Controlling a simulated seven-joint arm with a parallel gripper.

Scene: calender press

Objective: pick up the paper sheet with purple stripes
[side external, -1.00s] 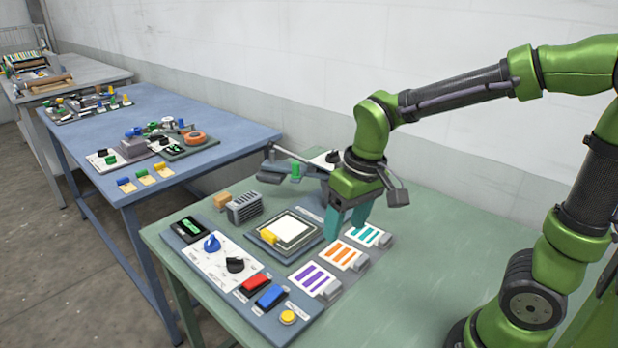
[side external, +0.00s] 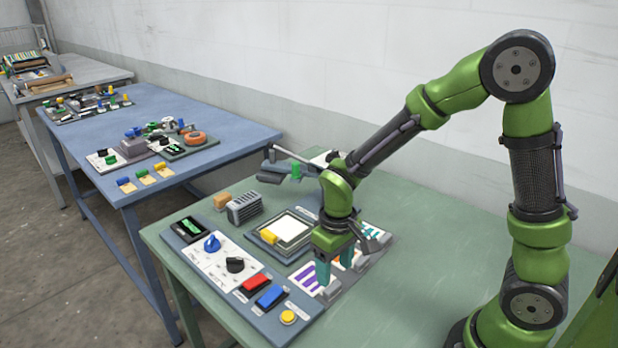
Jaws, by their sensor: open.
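Another striped sheet (side external: 371,237), with teal stripes, shows behind my gripper. The orange-striped sheet between them is mostly hidden.
A control panel with a blue knob (side external: 212,243), a black knob (side external: 235,265), a red switch (side external: 255,283), a blue switch (side external: 271,297) and a yellow button (side external: 288,317) lies to the left. A framed press plate (side external: 289,232) sits behind. The table's right side (side external: 440,250) is clear.

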